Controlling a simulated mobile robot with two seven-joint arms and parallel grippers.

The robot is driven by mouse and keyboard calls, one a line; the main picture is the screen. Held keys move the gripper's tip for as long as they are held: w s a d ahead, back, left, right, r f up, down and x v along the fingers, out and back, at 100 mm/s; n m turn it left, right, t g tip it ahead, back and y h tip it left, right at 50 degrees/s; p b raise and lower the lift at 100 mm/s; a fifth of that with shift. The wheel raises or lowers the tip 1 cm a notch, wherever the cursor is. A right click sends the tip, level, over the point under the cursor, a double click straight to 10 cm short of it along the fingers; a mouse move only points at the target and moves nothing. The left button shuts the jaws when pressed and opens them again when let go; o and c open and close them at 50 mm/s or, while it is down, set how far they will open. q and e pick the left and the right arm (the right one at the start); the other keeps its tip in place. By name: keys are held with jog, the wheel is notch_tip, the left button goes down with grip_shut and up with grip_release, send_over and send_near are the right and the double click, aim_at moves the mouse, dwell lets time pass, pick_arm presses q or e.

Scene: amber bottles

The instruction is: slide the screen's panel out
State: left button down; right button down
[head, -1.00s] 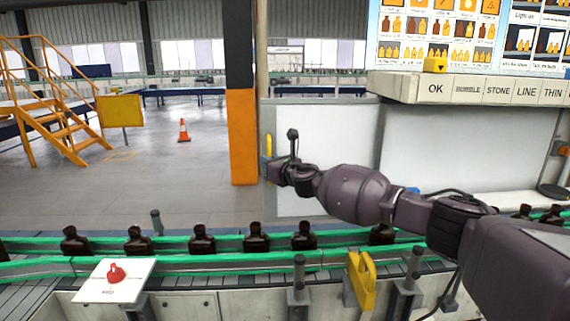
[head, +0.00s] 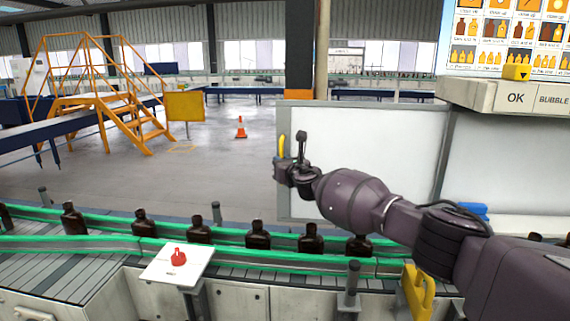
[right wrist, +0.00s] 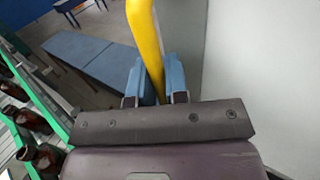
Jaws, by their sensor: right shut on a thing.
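The screen's panel (head: 375,150) is a pale sheet in a grey frame, standing upright behind the conveyor. A yellow handle (head: 281,146) is at its left edge. My right gripper (head: 282,167) is at that edge, low on the handle. In the right wrist view, the blue fingertips (right wrist: 154,84) are shut on the yellow handle (right wrist: 146,35), and the pale panel (right wrist: 265,80) fills the right side. My left gripper is not in view.
Dark amber bottles (head: 258,235) stand along the green-railed conveyor (head: 110,240) below my arm. A white plate with a red knob (head: 178,257) is in front. An orange-based pillar (head: 299,60) stands behind the panel. Open floor lies left of the panel.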

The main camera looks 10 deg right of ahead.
jog(key=shift+r, duration=0.15)
jog(key=c, duration=1.2)
grip_release()
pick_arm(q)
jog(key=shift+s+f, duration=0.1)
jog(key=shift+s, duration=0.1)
pick_arm(e)
jog(key=shift+o, duration=0.3)
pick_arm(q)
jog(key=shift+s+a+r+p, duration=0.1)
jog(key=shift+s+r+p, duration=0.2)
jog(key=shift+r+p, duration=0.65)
pick_arm(e)
jog(key=v, duration=1.1)
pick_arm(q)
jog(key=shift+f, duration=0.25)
